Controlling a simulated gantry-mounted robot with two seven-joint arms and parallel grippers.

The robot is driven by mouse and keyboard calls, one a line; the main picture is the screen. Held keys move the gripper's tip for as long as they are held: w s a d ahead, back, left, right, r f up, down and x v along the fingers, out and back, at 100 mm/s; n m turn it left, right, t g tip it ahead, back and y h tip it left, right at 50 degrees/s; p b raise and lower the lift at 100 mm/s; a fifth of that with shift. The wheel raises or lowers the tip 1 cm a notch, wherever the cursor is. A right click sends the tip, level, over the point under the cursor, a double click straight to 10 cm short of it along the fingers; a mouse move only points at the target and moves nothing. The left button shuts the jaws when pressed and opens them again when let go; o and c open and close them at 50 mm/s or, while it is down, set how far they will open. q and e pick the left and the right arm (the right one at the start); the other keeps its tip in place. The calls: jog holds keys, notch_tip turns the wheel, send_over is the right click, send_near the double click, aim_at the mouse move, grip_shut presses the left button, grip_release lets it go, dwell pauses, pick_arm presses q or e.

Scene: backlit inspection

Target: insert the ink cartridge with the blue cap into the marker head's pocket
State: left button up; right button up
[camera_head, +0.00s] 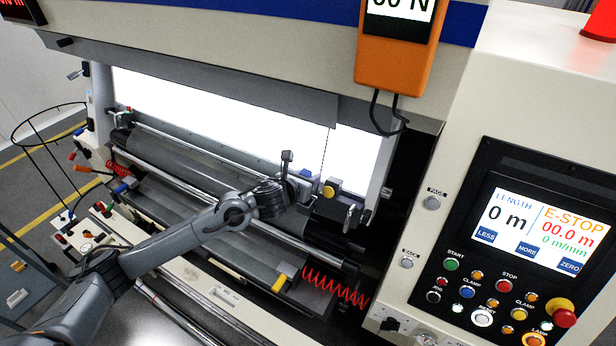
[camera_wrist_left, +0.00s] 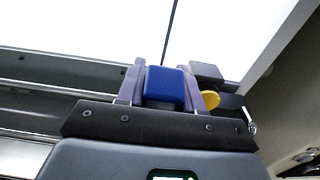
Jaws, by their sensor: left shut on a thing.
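My left gripper (camera_head: 303,184) is in front of the backlit panel, at the marker head (camera_head: 330,207). In the left wrist view its two fingers (camera_wrist_left: 160,85) are shut on the ink cartridge, whose blue cap (camera_wrist_left: 164,86) shows between them. In the head view a small bit of blue shows at the gripper; the rest of the cartridge is hidden. The marker head is a dark block with a yellow knob, just right of the gripper; it also shows beside the right finger in the wrist view (camera_wrist_left: 207,72). Its pocket is hidden, so I cannot tell whether the cartridge is inside. My right gripper is out of view.
A bright backlit panel (camera_head: 220,115) stands behind the gripper, with a thin dark line down it. Rollers and a red coiled hose (camera_head: 335,288) lie below. An orange force gauge (camera_head: 397,45) hangs above. A control console (camera_head: 535,250) stands at the right.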

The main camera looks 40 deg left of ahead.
pick_arm(q)
jog(key=shift+f+b, duration=1)
jog(key=shift+f, duration=0.6)
jog(key=shift+f+b, duration=0.4)
jog(key=shift+b, duration=0.1)
jog(key=shift+b, duration=0.35)
jog(key=shift+d+f, duration=0.1)
jog(key=shift+f, duration=0.05)
dwell(0.6)
jog(key=shift+f+b, duration=0.6)
jog(key=shift+b, duration=0.15)
jog(key=shift+f+b, duration=0.6)
